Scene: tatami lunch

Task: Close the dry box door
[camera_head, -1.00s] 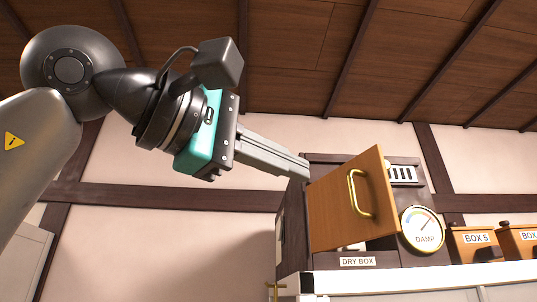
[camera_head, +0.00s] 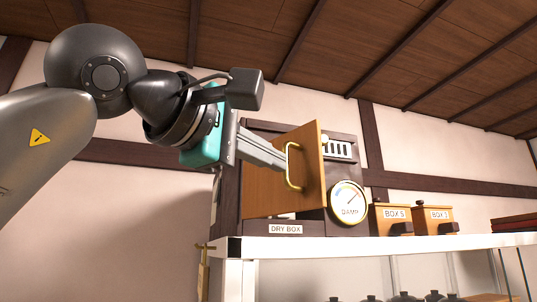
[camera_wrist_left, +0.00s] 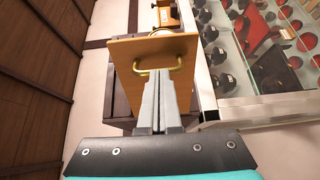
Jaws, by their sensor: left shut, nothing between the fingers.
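The dry box (camera_head: 343,226) is a dark wooden cabinet on a white-edged shelf, with a "DRY BOX" label and a damp dial (camera_head: 348,202). Its orange-brown door (camera_head: 312,165) stands open, swung out toward me, with a brass handle (camera_head: 287,168) on its face. My left gripper (camera_head: 282,163) is shut and empty, its tips at the door's face near the handle. In the left wrist view the fingers (camera_wrist_left: 158,80) point at the door (camera_wrist_left: 185,48) just below the brass handle (camera_wrist_left: 158,66); I cannot tell whether they touch. My right gripper is not in view.
Small wooden boxes labelled "BOX 5" (camera_head: 391,218) and a neighbour (camera_head: 433,219) stand right of the dry box on the shelf (camera_head: 400,243). Below are glass-fronted shelves with dark lidded bowls (camera_head: 403,297). A pale wall is free at the left.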

